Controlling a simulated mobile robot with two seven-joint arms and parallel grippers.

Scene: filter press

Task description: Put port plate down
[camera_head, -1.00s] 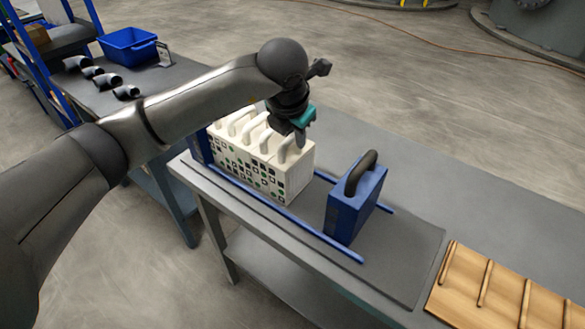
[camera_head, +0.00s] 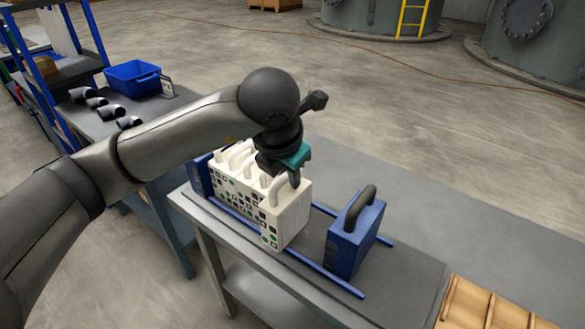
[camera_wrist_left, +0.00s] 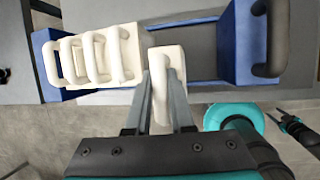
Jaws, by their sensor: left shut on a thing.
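My left gripper (camera_head: 281,172) is shut on the handle of a white port plate (camera_head: 288,216). In the left wrist view the handle (camera_wrist_left: 160,82) stands between the two fingers. The plate is upright and stands out from the row of white plates (camera_head: 232,185) at its near right end. Its face has dark and green square marks. I cannot tell whether its bottom touches the blue rails (camera_head: 327,280).
A blue end block (camera_head: 352,241) with a dark handle stands right of the plate, with a gap between. A wooden slotted rack (camera_head: 490,308) lies at the bench's right. Behind are a blue bin (camera_head: 132,78) and dark pipe elbows (camera_head: 91,97). The grey bench behind the blocks is clear.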

